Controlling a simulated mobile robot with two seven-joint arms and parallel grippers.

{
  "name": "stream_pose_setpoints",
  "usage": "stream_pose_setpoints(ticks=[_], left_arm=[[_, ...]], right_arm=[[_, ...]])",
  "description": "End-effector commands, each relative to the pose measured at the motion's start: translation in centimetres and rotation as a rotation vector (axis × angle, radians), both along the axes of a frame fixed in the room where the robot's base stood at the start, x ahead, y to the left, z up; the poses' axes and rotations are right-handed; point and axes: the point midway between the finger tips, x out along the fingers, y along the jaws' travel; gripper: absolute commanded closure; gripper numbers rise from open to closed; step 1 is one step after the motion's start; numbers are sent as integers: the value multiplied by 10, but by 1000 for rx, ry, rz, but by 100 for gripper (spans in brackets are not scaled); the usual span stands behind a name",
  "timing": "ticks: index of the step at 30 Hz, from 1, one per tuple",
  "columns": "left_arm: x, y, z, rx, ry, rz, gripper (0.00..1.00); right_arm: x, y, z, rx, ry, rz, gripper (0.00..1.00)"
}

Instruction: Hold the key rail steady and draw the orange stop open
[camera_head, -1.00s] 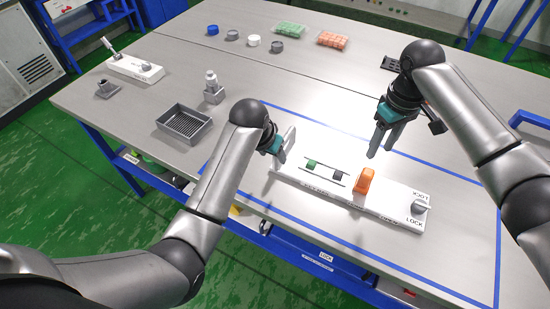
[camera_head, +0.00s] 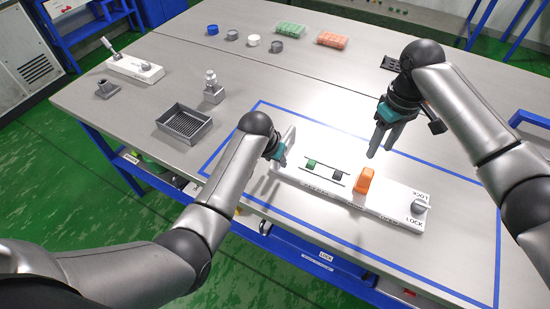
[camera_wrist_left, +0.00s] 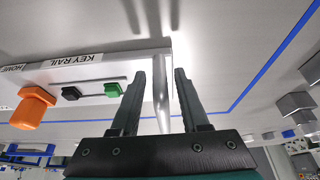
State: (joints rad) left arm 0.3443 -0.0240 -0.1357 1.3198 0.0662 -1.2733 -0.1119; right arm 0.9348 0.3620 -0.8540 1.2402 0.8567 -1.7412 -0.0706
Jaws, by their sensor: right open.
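The white key rail (camera_head: 300,184) lies on the table inside the blue outline, with an upright grey end plate (camera_head: 291,142) at its left end. The orange stop (camera_head: 364,181) stands on the rail, right of a green and a dark slider (camera_head: 311,163). My left gripper (camera_head: 279,156) is at the end plate. In the left wrist view its open fingers (camera_wrist_left: 169,75) stand either side of the plate (camera_wrist_left: 161,98), with gaps visible. The orange stop also shows there (camera_wrist_left: 34,107). My right gripper (camera_head: 380,148) is open and empty, above and behind the stop.
A grey knob (camera_head: 420,206) sits at the rail's right end, by LOCK lettering. A grey tray (camera_head: 184,123) and a small grey fixture (camera_head: 213,90) stand left of the blue outline. Several caps and two part trays (camera_head: 333,40) are further back. Table right of the rail is clear.

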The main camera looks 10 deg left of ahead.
Motion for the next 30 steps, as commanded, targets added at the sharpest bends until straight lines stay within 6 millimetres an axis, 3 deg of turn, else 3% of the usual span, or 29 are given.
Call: stream_pose_setpoints(ticks=[1,11,30], left_arm=[[0,0,0,0,0,0,62],[0,0,0,0,0,0,99],[0,0,0,0,1,0,100]], right_arm=[[0,0,0,0,0,0,50],[0,0,0,0,0,0,50],[0,0,0,0,0,0,50]])
